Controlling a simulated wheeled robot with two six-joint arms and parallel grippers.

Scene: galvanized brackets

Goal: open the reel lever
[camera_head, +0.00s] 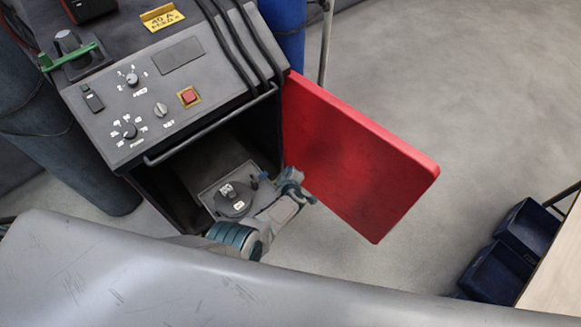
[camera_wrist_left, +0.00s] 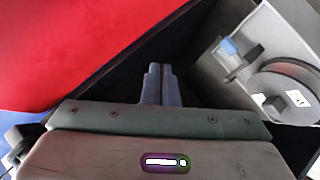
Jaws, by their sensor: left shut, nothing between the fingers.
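The reel (camera_head: 236,199) is a dark round disc with a pale label, inside the open lower bay of the black machine. It also shows at the right in the left wrist view (camera_wrist_left: 285,88). A small blue and dark piece (camera_wrist_left: 232,48) beside the reel looks like the reel lever; whether it is open I cannot tell. My left gripper (camera_head: 291,181) is at the bay's right side, near the red door and apart from the blue piece. In the left wrist view its two fingers (camera_wrist_left: 160,72) are together with nothing between them. My right gripper is out of view.
The red door (camera_head: 355,160) stands swung open to the right of the bay. A control panel (camera_head: 160,95) with knobs and a handle bar (camera_head: 210,127) is above the bay. Dark blue bins (camera_head: 497,268) are at the lower right. Floor between is clear.

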